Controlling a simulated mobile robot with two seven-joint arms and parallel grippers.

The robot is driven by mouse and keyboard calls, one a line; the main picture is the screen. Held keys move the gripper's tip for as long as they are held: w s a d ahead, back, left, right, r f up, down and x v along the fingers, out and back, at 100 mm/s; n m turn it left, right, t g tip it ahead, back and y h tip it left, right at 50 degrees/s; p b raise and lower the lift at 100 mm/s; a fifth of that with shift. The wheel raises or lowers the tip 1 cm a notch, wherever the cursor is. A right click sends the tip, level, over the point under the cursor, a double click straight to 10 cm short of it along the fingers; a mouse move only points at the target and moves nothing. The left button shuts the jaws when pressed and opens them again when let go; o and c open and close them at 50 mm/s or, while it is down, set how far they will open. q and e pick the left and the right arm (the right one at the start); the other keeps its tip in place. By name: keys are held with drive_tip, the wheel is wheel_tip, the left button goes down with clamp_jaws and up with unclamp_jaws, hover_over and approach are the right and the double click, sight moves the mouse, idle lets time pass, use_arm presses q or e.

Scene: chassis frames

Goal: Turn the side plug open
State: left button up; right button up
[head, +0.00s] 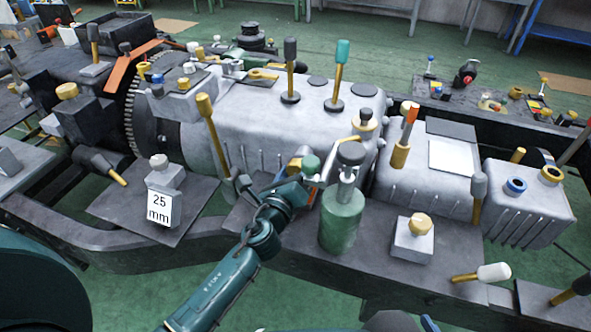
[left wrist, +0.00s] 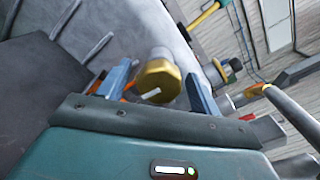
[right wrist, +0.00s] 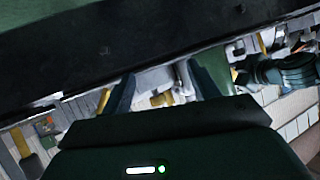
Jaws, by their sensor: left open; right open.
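A brass plug (left wrist: 157,82) with a grey end and a small pale bar across its face shows in the left wrist view. It is between the two blue-grey fingers of my left gripper (left wrist: 158,76), which is open with room on both sides of the plug. In the head view my left gripper (head: 308,180) is at the near side of the large grey housing (head: 250,110), and it hides most of what is between its fingers. My right gripper (right wrist: 163,84) is open, with nothing held between its fingers.
A green cylinder (head: 341,222) stands just right of my left gripper. A tall brass lever (head: 213,135) rises to its left. A block marked 25 mm (head: 160,207) sits on the left plate. A dark beam (right wrist: 110,45) crosses the right wrist view above the fingers.

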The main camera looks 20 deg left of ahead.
use_arm(q)
drive_tip(key=shift+s, duration=0.1)
drive_tip(key=s+b, duration=0.1)
drive_tip(key=s, duration=1.2)
drive_tip(key=shift+a+b, duration=0.2)
drive_tip(key=shift+b, duration=0.15)
